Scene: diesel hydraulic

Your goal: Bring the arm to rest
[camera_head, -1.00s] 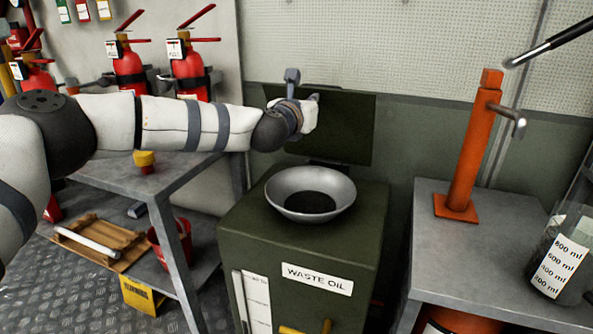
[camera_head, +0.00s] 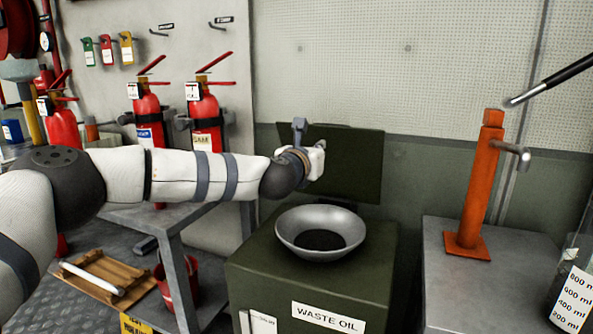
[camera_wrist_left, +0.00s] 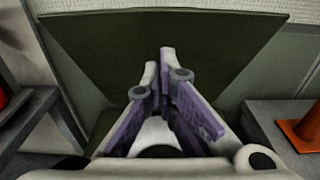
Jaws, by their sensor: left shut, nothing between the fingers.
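My left arm comes in from the left of the head view and stretches across in front of the fire extinguishers. My left gripper (camera_head: 309,150) is raised above and behind the silver funnel bowl (camera_head: 319,249), in front of the dark green lid (camera_head: 347,178). In the left wrist view the gripper's two fingers (camera_wrist_left: 160,62) come together at their tips, with nothing between them. The lid (camera_wrist_left: 90,45) fills the wrist view beyond them. My right gripper is not in view.
The bowl sits on the green waste oil cabinet (camera_head: 290,271). At right, a grey bench (camera_head: 450,290) carries an orange post with a spout (camera_head: 483,185) and a graduated clear container (camera_head: 572,300). Red extinguishers (camera_head: 207,115) hang at left. A dark rod (camera_head: 560,75) juts in at upper right.

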